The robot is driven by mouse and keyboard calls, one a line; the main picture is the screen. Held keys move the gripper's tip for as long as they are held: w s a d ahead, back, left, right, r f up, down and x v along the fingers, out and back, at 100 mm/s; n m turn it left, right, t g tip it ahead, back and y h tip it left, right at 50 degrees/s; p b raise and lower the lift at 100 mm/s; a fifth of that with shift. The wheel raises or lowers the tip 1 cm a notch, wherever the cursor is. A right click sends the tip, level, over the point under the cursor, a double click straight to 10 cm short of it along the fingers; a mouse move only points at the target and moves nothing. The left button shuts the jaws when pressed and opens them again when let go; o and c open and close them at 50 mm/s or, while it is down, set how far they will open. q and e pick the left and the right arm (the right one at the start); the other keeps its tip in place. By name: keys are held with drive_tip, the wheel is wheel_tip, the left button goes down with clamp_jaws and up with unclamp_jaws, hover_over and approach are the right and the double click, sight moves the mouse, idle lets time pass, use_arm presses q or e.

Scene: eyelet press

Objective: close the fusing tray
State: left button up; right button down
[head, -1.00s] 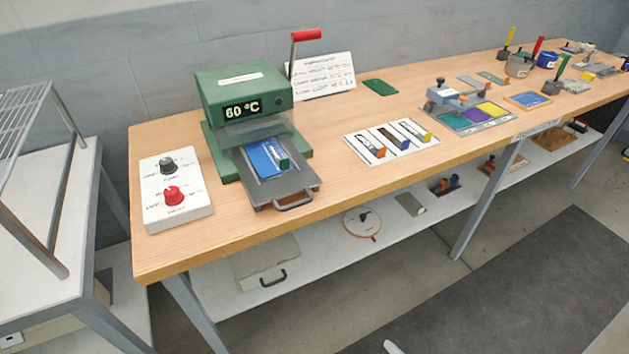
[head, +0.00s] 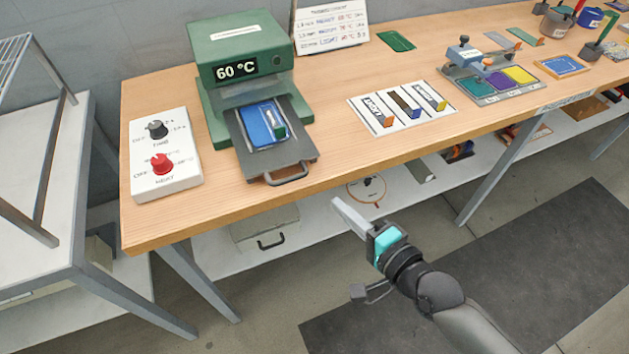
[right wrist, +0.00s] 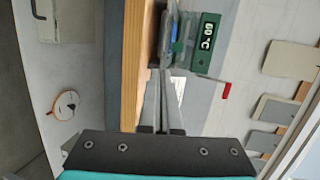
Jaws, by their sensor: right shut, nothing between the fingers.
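The fusing tray (head: 270,167) is a dark grey plate with a bar handle (head: 287,174) at its front. It sticks out of the green press (head: 241,43), whose display reads 60 °C. A blue piece (head: 263,121) with a green-ended item lies on the tray. The press also shows in the right wrist view (right wrist: 205,62). My right gripper (head: 349,214) is shut and empty. It is in front of the bench edge, to the right of and nearer than the tray handle, touching nothing. My left gripper is not in view.
A white control box (head: 160,152) with a black and a red knob stands left of the press. A white board with slots (head: 404,107) lies to the right. The wooden bench top (head: 335,77) is clear between them. A lower shelf runs beneath.

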sight(293, 144)
drive_tip(key=shift+b+x, duration=0.55)
drive_tip(key=shift+x, duration=4.2)
drive_tip(key=w+a+b, duration=0.1)
drive_tip(key=w, duration=0.2)
drive_tip(key=w+a+b, duration=0.1)
drive_tip(key=w, duration=0.3)
drive_tip(key=w+a+b, duration=0.1)
drive_tip(key=w+b, duration=0.1)
drive_tip(key=w, duration=0.2)
drive_tip(key=shift+w+a+f, duration=0.1)
drive_tip(key=shift+a+f, duration=0.05)
drive_tip(key=shift+a, duration=0.15)
drive_tip(key=shift+w+a, duration=0.1)
drive_tip(key=shift+w, duration=0.1)
drive_tip(key=shift+r, duration=0.35)
drive_tip(key=shift+r, duration=0.1)
